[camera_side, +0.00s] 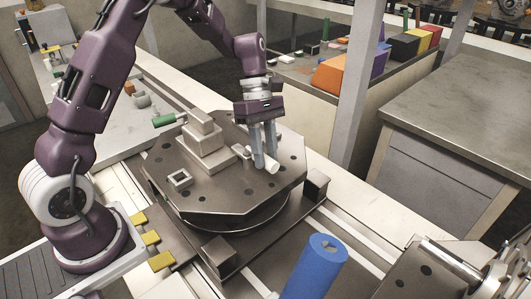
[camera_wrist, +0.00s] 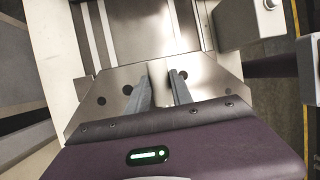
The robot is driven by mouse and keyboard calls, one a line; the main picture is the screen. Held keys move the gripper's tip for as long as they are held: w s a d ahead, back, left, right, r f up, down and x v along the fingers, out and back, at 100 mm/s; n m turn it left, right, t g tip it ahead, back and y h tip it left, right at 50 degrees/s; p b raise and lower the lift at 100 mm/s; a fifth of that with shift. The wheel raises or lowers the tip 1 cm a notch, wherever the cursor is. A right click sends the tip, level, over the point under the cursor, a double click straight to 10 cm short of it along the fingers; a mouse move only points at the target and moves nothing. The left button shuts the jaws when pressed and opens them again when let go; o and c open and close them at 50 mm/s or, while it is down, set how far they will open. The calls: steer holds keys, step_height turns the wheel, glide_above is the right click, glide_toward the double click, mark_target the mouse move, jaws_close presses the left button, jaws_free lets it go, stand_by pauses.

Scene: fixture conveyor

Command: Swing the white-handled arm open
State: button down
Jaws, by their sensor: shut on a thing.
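The white handle (camera_side: 272,167) is a short pale cylinder near the right edge of the dark octagonal plate (camera_side: 215,200). It belongs to a small arm whose metal block (camera_side: 241,151) sits just to its left. My gripper (camera_side: 264,160) reaches down from above with its two grey fingers at the handle, shut on it. The fingers cover part of the handle and its link.
A small square frame (camera_side: 179,179) lies at front left. A blue cylinder (camera_side: 315,270) stands in front. A grey post (camera_side: 355,90) rises behind at right.

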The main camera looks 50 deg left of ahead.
stand_by(0.5)
steer(key=s+m, duration=0.1)
steer(key=s+m+g+y, duration=0.1)
steer(key=m, duration=0.1)
steer(key=shift+a+m, duration=0.1)
steer(key=shift+m, duration=0.2)
steer(key=s+m, duration=0.1)
steer(key=m, duration=0.1)
steer(key=s+a+m+g+y, duration=0.1)
steer(key=m, duration=0.1)
steer(key=shift+s+a+m+y, duration=0.1)
steer(key=shift+m+y, duration=0.2)
steer(key=m, duration=0.1)
steer(key=s+a+m+y, duration=0.1)
steer(key=m, duration=0.1)
steer(key=m+y, duration=0.1)
steer(key=shift+s+a+g, duration=0.3)
steer(key=shift+a+g, duration=0.1)
steer(key=shift+s+a+m+y, duration=0.2)
steer(key=shift+a+m+y, duration=0.25)
steer(key=shift+m, duration=0.55)
steer(key=shift+s+a+m+y, duration=0.2)
steer(key=shift+a+m, duration=0.3)
steer(key=shift+m, duration=0.5)
steer(key=shift+a, duration=0.1)
steer(key=c, duration=1.1)
jaws_free()
